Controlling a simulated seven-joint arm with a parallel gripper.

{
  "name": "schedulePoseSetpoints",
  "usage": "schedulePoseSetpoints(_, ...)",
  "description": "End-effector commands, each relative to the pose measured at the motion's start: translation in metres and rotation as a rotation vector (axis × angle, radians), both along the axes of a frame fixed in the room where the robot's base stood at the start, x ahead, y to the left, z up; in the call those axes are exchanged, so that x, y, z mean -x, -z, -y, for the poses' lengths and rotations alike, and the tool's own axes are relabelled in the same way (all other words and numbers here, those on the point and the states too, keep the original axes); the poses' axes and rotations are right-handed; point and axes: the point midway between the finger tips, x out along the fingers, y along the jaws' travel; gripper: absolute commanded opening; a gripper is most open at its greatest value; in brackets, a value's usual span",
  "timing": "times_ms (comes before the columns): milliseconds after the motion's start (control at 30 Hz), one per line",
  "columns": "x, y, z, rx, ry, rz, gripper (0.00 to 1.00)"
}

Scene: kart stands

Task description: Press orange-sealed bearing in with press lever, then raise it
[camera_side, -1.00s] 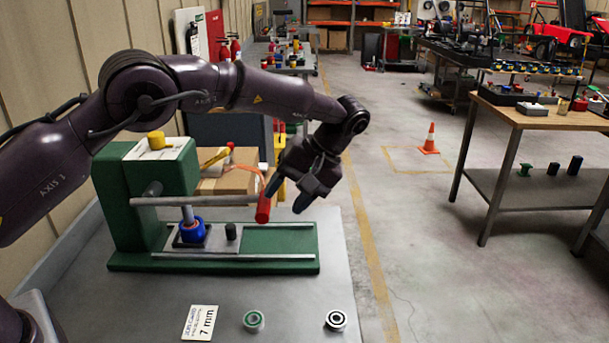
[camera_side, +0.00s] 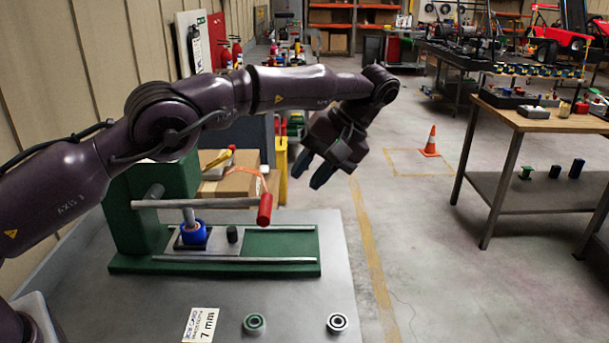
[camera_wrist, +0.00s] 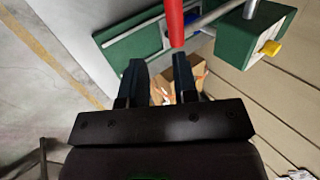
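The green press (camera_side: 122,222) stands on the grey bench at left. Its metal lever (camera_side: 205,204) lies about level and ends in a red handle (camera_side: 265,209), also seen in the wrist view (camera_wrist: 176,22). The steel ram (camera_side: 189,215) points down at a blue hub (camera_side: 192,235). An orange ring, the orange-sealed bearing (camera_side: 196,226), shows at the hub's top under the ram; I cannot tell how deep it sits or whether the ram touches it. My gripper (camera_side: 308,178) is open and empty, up and to the right of the handle, apart from it.
A green-sealed bearing (camera_side: 254,323), a black-sealed bearing (camera_side: 337,322) and a 7 mm card (camera_side: 201,324) lie at the bench front. A small black cylinder (camera_side: 232,234) stands beside the hub. A cardboard box (camera_side: 235,186) is behind the press. Bench room right of the press is clear.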

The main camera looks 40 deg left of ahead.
Motion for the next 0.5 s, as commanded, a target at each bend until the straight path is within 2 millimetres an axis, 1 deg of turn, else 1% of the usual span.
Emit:
schedulePoseSetpoints(33,-0.001,-0.012,-0.004,0.008,-0.008,0.023,0.16)
schedulePoseSetpoints(67,0.000,-0.018,-0.006,0.013,-0.012,0.031,0.09)
schedulePoseSetpoints(100,0.001,-0.030,-0.009,0.025,-0.019,0.046,0.00)
schedulePoseSetpoints(167,0.005,-0.048,-0.015,0.061,-0.008,0.063,0.00)
schedulePoseSetpoints(200,0.009,-0.061,-0.020,0.109,0.045,0.062,0.00)
schedulePoseSetpoints(267,0.014,-0.077,-0.025,0.196,0.167,0.050,0.00)
schedulePoseSetpoints(300,0.017,-0.085,-0.027,0.250,0.259,0.037,0.00)
schedulePoseSetpoints(367,0.021,-0.093,-0.030,0.326,0.403,0.015,0.00)
schedulePoseSetpoints(500,0.031,-0.107,-0.032,0.481,0.772,-0.041,0.00)
